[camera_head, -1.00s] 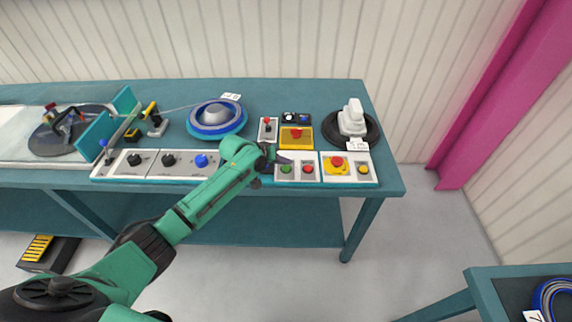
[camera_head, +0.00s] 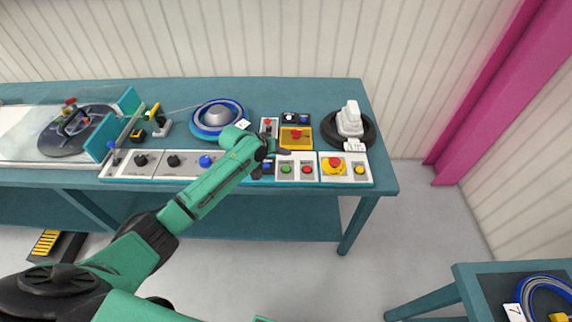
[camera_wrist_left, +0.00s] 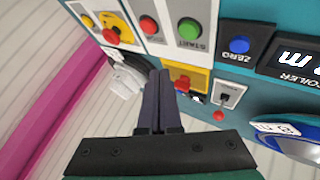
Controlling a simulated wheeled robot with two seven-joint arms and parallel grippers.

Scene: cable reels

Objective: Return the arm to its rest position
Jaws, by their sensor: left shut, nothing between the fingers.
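My left arm reaches in from the lower left in the head view. Its gripper (camera_head: 284,151) is over the bench's control strip, above the panel with the green button (camera_head: 286,169) and red button (camera_head: 307,170). In the left wrist view the two dark fingers (camera_wrist_left: 160,98) are together, with nothing between them. The green START button (camera_wrist_left: 188,28) and the red button (camera_wrist_left: 148,24) lie beyond the fingertips, apart from them. The blue ZERO button (camera_wrist_left: 239,44) sits to the right. My right gripper is not in view.
The teal bench (camera_head: 300,90) carries a blue reel (camera_head: 218,116), a dark turntable (camera_head: 60,140), a yellow box (camera_head: 296,138), a white spool on a black base (camera_head: 349,120) and a yellow emergency-stop panel (camera_head: 333,166). A second table (camera_head: 470,285) stands at lower right. Floor between is clear.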

